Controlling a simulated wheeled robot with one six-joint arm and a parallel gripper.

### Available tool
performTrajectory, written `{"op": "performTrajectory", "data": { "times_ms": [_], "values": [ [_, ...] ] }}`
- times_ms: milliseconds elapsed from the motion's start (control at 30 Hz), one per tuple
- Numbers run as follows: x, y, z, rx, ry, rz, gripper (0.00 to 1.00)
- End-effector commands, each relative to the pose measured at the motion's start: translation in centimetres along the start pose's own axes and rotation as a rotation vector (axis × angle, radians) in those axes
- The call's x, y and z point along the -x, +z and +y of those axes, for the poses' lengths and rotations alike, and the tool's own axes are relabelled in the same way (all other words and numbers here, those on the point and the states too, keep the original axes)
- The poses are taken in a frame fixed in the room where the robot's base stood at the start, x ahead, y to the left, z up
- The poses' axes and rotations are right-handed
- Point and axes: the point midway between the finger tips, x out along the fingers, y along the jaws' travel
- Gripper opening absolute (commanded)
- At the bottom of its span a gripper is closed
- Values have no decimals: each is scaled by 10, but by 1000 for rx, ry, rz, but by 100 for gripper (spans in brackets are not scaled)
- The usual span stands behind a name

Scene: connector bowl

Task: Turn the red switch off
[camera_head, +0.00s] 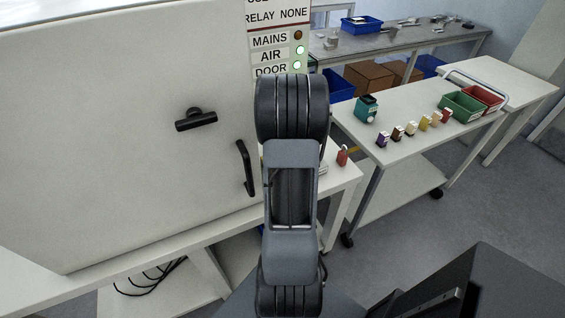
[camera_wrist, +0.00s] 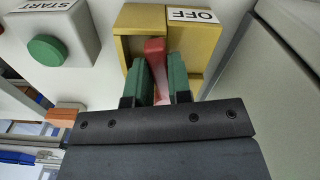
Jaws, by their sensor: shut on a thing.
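The red switch (camera_wrist: 155,48) shows in the wrist view as a red lever on a yellow box (camera_wrist: 205,42). The box has a white label reading OFF (camera_wrist: 193,15), upside down in the picture, at its upper right. My gripper (camera_wrist: 162,78) has green-padded fingers on either side of the lever and is shut on it. The lever's lower part is partly hidden between the fingers. In the head view my arm hides the gripper and the switch.
A grey box with a green START button (camera_wrist: 47,50) stands left of the switch. A large pale cabinet door (camera_head: 110,120) with black handles is at the left in the head view. A trolley (camera_head: 395,150) with small parts and bins (camera_head: 462,106) stands at the right.

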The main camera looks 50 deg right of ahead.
Motion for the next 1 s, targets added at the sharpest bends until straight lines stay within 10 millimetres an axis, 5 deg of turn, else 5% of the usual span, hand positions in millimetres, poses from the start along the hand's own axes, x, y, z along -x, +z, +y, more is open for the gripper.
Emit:
{"op": "performTrajectory", "data": {
  "times_ms": [433, 1000],
  "values": [
    [1, -3, -13, -212, 4, 4, 0],
    [2, -3, -15, -250, 2, 3, 0]
  ]
}}
